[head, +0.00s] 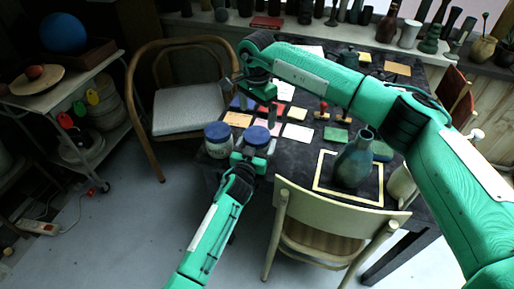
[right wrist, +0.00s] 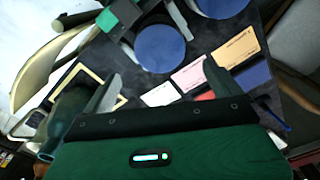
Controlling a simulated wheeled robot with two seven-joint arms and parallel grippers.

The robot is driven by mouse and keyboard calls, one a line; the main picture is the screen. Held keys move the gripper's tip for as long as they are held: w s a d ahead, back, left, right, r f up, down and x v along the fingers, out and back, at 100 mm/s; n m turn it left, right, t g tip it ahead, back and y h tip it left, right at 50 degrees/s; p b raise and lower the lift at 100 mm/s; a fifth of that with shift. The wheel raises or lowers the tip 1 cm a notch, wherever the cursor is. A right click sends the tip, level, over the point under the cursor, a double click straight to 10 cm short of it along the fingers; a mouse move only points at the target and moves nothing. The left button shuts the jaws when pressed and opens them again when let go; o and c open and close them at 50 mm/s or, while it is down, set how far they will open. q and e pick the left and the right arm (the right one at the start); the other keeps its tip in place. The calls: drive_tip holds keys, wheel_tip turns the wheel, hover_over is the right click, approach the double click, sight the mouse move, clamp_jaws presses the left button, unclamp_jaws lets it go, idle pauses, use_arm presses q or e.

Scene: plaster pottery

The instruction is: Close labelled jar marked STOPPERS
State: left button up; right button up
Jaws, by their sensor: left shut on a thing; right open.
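Two jars with blue lids stand side by side at the left edge of the dark table. In the right wrist view, this lid (right wrist: 160,48) is large and centred, with the other lid (right wrist: 222,4) at the top edge. My right gripper (head: 257,108) is open and empty above the table, behind the jars. I cannot read any label.
Coloured cards (head: 297,132) and small stamps lie across the table. A blue-green vase (head: 354,160) stands on a framed mat at the right. A chair (head: 330,225) stands in front, and another chair with a grey cushion (head: 187,108) stands at the left.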

sight(257, 134)
drive_tip(key=shift+m, duration=1.7)
drive_tip(key=shift+f, duration=4)
